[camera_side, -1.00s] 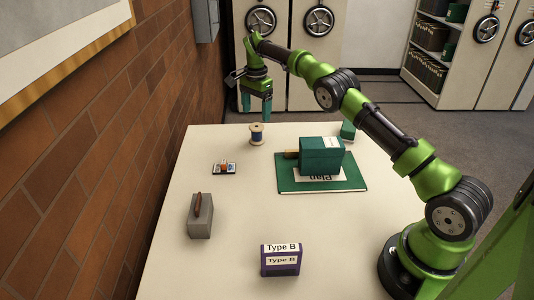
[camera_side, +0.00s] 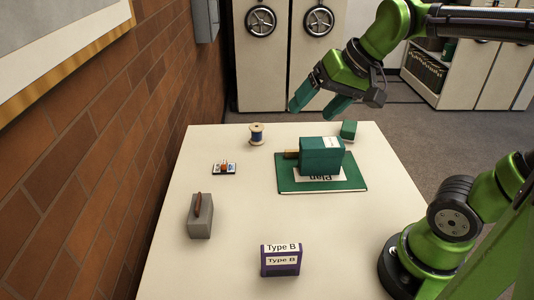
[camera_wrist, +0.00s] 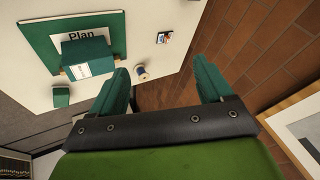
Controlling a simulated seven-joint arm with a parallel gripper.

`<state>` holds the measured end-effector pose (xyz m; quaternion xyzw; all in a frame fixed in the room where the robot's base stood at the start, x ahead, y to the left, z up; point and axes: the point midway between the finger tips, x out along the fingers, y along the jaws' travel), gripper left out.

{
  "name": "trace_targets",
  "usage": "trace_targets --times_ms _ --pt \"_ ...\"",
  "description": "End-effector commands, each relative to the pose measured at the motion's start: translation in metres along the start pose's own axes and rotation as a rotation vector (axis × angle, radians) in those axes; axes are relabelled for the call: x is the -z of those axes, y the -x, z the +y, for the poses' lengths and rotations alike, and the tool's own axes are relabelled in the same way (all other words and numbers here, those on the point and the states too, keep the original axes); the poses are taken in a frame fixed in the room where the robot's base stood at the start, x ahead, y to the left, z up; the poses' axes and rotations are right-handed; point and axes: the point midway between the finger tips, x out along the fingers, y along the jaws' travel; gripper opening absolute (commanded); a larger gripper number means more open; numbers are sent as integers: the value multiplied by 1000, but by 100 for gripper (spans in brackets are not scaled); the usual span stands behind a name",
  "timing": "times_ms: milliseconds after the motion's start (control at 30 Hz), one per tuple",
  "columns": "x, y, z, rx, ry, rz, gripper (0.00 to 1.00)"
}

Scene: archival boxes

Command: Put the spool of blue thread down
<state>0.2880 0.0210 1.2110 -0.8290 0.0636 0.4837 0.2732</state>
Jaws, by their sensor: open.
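The spool of blue thread (camera_side: 257,134) stands upright on the table (camera_side: 330,255) near its far left edge, with nothing touching it. It also shows in the wrist view (camera_wrist: 141,73), close to the left finger's tip in the picture. My gripper (camera_side: 319,107) is open and empty. It is raised in the air beyond and above the far part of the table, to the right of the spool and apart from it. Both teal fingers also show in the wrist view (camera_wrist: 163,75), spread apart.
A teal box (camera_side: 321,157) sits on a green board marked Plan (camera_side: 350,183). A small green block (camera_side: 348,130) stands at the far right. A small multicoloured item (camera_side: 224,168), a grey block with a reddish handle (camera_side: 200,218) and a purple Type B box (camera_side: 281,262) stand nearer. A brick wall (camera_side: 90,180) borders the left.

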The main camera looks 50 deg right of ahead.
Motion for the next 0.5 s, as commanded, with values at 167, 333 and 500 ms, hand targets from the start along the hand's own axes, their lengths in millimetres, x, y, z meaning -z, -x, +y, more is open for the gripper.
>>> trace_targets --times_ms 167,333,500 --pt "-47 -2 17 33 121 51 79" --pt "-60 -5 23 39 155 64 79" --pt "-60 -5 23 39 155 63 79"
